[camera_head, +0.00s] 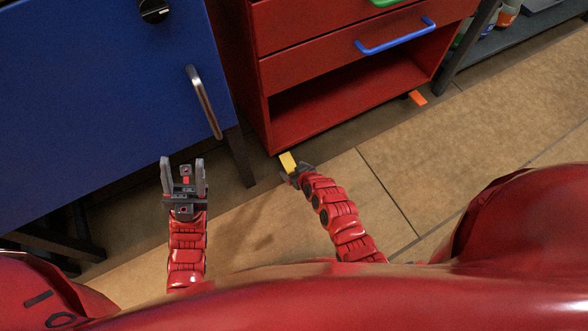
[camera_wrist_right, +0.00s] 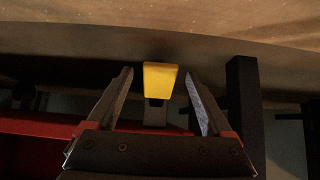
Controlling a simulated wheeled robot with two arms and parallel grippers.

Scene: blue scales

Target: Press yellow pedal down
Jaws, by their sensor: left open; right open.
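The yellow pedal (camera_head: 288,161) is low down, near the floor at the lower left corner of the red cabinet, in the head view. In the right wrist view the pedal (camera_wrist_right: 160,79) shows ahead, between the open fingers and beyond their tips. My right gripper (camera_wrist_right: 160,92) is open and empty; in the head view the right gripper (camera_head: 296,172) is right by the pedal and partly hides it. I cannot tell whether they touch. My left gripper (camera_head: 184,165) is open and empty in front of the blue cabinet, left of the pedal.
A blue cabinet (camera_head: 100,90) with a metal handle (camera_head: 203,100) stands at the left. The red cabinet (camera_head: 300,15) has a blue handle (camera_head: 395,37) and an open lower space. An orange pedal (camera_head: 417,98) sticks out further right. The tiled floor at the right is clear.

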